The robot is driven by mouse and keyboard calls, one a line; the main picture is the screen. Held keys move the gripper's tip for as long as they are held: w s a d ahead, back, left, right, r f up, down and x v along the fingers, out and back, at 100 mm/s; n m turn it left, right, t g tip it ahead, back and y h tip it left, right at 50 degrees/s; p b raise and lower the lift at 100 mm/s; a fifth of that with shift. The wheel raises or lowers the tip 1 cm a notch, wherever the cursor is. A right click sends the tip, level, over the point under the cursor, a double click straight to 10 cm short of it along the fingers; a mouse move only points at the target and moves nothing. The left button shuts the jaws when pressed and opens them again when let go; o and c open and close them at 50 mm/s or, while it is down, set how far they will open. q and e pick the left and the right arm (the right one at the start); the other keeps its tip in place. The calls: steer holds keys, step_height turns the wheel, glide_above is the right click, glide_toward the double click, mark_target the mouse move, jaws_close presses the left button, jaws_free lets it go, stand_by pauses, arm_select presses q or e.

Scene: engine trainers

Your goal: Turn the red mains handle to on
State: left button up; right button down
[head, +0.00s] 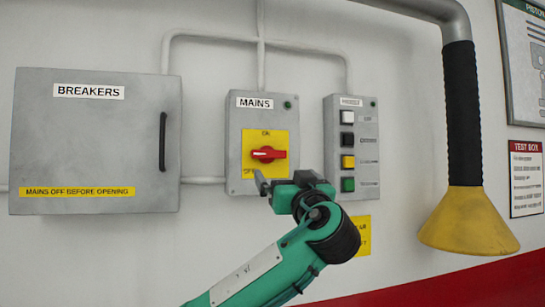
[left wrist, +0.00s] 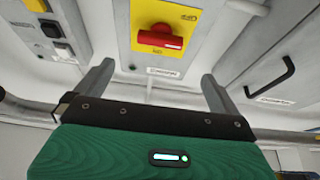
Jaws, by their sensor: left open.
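The red mains handle (head: 268,154) sits on a yellow plate (head: 284,138) on the grey MAINS box (head: 236,125). It lies roughly level across the plate, with ON above it and OFF at its lower left. The handle also shows in the left wrist view (left wrist: 160,39), near the top, ahead of the fingers. My left gripper (head: 275,183) is just below the handle in the head view, open and apart from it. In the left wrist view its two fingers (left wrist: 158,74) are spread with nothing between them. My right gripper is not in view.
A grey BREAKERS cabinet (head: 95,145) with a black handle is on the left. A panel with several coloured buttons (head: 350,115) is just right of the mains box. A hanging black hose with a yellow funnel (head: 468,220) is farther right. Conduits run above the boxes.

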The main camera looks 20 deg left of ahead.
mark_target(270, 156)
arm_select(q)
steer(key=p+x, duration=0.7)
steer(key=x, duration=0.5)
steer(key=shift+a+p, duration=0.15)
steer(key=shift+p, duration=0.15)
steer(key=shift+w+a+r+p, duration=0.15)
steer(key=shift+w+a+p, duration=0.15)
steer(key=shift+w, duration=0.15)
